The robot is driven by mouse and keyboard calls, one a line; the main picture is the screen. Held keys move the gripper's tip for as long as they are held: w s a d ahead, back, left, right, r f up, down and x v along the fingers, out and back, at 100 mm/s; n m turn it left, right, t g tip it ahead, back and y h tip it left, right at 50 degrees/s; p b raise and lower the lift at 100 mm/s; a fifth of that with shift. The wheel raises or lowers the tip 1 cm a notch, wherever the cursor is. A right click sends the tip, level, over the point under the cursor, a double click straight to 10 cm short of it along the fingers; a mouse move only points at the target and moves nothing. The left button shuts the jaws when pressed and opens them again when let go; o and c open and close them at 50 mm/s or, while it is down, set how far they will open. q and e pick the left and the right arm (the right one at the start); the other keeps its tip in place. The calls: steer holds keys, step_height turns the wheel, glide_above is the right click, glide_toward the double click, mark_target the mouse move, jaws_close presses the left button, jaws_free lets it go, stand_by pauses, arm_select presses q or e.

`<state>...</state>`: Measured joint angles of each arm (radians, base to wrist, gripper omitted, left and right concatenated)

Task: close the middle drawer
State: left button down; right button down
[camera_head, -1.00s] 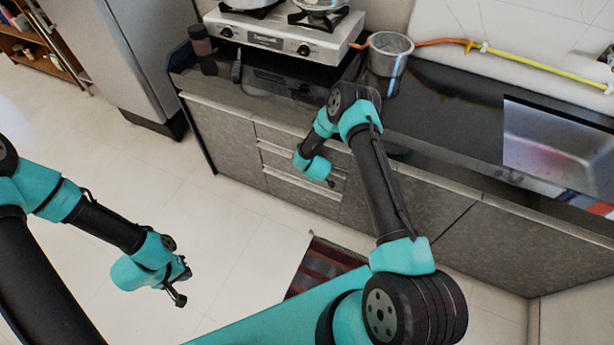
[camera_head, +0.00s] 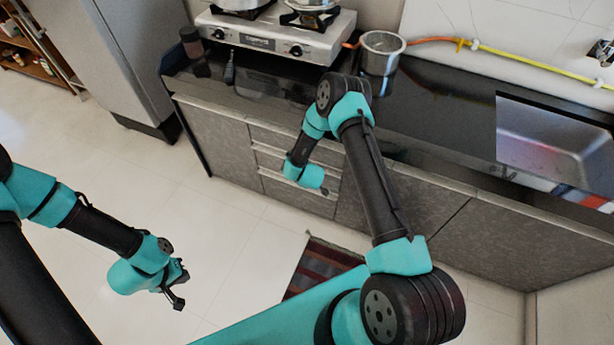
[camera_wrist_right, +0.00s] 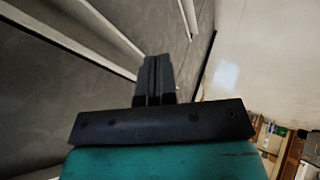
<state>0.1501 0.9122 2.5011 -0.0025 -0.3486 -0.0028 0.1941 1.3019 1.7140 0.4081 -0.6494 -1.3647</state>
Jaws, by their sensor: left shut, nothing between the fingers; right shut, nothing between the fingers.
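The stack of drawers is in the grey cabinet under the counter in the head view. The middle drawer (camera_head: 268,159) shows a grey front with a light strip along its top, partly covered by my right arm. I cannot tell how far it stands out. My right gripper (camera_head: 324,191) is small and in front of the lower drawers at their right side. In the right wrist view its fingers (camera_wrist_right: 155,68) are together and empty, beside grey fronts with pale strips. My left gripper (camera_head: 180,292) is shut and empty over the floor, away from the cabinet.
A stove (camera_head: 275,36) and a metal pot (camera_head: 382,52) stand on the dark counter (camera_head: 430,100). A sink (camera_head: 550,140) is at the right. A striped mat (camera_head: 322,266) lies on the floor before the cabinet. The pale floor at the left is mostly clear.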

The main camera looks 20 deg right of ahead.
steer(key=v, duration=0.7)
steer(key=shift+a, duration=0.1)
steer(key=s+a+r+m+g+y, duration=0.2)
steer(key=s+r+m+g, duration=0.1)
steer(key=s, duration=0.8)
steer(key=s+a+r+m+g+y, duration=0.3)
steer(key=s+r+m, duration=0.3)
steer(key=s, duration=0.5)
steer(key=shift+s+g, duration=0.3)
steer(key=shift+s, duration=0.05)
